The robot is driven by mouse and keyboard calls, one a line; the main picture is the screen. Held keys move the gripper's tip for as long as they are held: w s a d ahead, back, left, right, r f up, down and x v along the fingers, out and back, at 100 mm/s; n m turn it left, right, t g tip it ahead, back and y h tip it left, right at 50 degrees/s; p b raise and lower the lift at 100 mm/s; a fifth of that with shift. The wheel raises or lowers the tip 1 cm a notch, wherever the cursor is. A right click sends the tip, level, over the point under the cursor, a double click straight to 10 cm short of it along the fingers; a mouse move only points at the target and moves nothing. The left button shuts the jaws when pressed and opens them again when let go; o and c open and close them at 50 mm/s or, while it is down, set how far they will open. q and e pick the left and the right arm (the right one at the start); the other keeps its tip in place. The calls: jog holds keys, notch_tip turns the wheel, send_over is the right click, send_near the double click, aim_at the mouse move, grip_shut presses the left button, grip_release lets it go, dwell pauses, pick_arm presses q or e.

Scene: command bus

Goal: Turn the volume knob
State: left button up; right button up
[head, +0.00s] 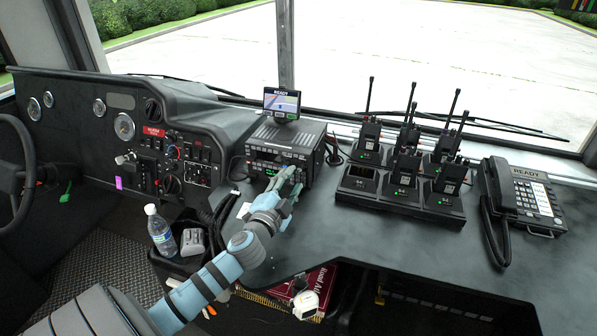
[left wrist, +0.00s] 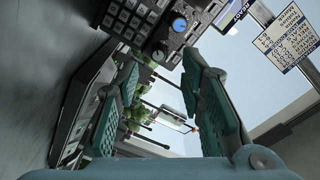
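The radio unit (head: 303,137) is a dark box with a keypad and knobs, standing on the dashboard in the head view. In the left wrist view its front panel shows a keypad (left wrist: 128,14) and a round knob with a blue face (left wrist: 180,25). A smaller dark knob (left wrist: 158,55) sits lower on the panel. Neither knob bears a label I can read. My left gripper (head: 287,178) is in front of the radio and covers part of its face. In the left wrist view its fingers (left wrist: 160,62) are apart with nothing held between them. My right gripper is out of view.
Several handheld radios in a charger (head: 398,203) and a desk phone (head: 526,198) are to the right. A water bottle (head: 160,231) stands left of my forearm. The desk between radio and charger is mostly clear.

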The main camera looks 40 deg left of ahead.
aim_at(300, 170)
pick_arm(q)
jog(key=x, duration=0.4)
jog(key=shift+f, duration=0.15)
jog(key=shift+w, duration=0.45)
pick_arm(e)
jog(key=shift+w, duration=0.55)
pick_arm(q)
jog(key=shift+c, duration=0.4)
grip_shut()
